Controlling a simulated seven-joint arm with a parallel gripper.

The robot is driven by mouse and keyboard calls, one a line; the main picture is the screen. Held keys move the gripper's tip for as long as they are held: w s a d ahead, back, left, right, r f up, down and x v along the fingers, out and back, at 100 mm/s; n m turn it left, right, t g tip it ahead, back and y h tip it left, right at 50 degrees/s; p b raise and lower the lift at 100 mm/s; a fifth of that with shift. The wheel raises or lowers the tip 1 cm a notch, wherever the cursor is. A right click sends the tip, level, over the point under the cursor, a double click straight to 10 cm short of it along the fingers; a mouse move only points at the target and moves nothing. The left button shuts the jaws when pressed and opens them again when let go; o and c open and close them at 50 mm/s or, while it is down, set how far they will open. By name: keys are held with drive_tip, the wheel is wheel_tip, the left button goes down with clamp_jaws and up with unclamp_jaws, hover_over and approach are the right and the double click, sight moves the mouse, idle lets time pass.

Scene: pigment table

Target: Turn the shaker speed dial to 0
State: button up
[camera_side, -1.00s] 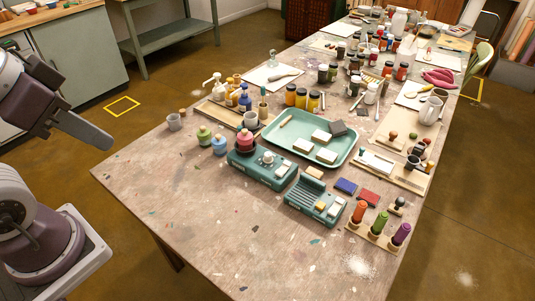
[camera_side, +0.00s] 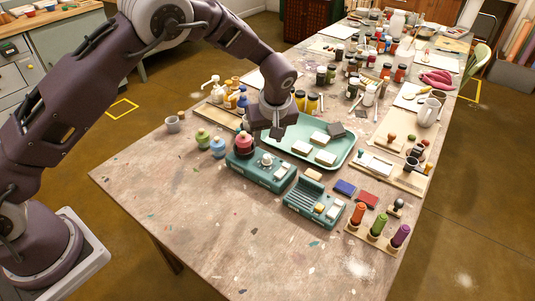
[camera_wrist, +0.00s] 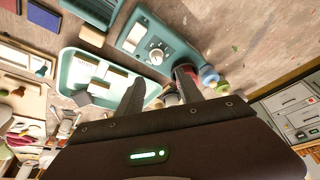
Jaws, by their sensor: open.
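The teal shaker (camera_side: 262,177) stands near the middle of the table with a red-topped jar (camera_side: 244,141) on its left part. Its white round speed dial (camera_side: 267,159) is on top. The dial also shows in the wrist view (camera_wrist: 156,56), on the shaker's teal top (camera_wrist: 178,45); its markings are too small to read. My gripper (camera_side: 267,133) is above and behind the shaker, near the tray's left end, apart from the dial. In the wrist view its two dark fingers (camera_wrist: 159,82) are spread with nothing held between them.
A second teal device (camera_side: 303,207) with a ribbed top stands to the right of the shaker. A teal tray (camera_side: 346,158) with pale blocks lies behind. Green and blue jars (camera_side: 210,140) stand at left. The table's front left is clear.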

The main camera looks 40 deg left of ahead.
sight(267, 156)
drive_tip(key=x, duration=0.6)
drive_tip(key=d+x, duration=0.1)
drive_tip(key=x, duration=0.2)
drive_tip(key=shift+w+a+f, duration=0.1)
drive_tip(key=shift+f, duration=0.25)
clamp_jaws()
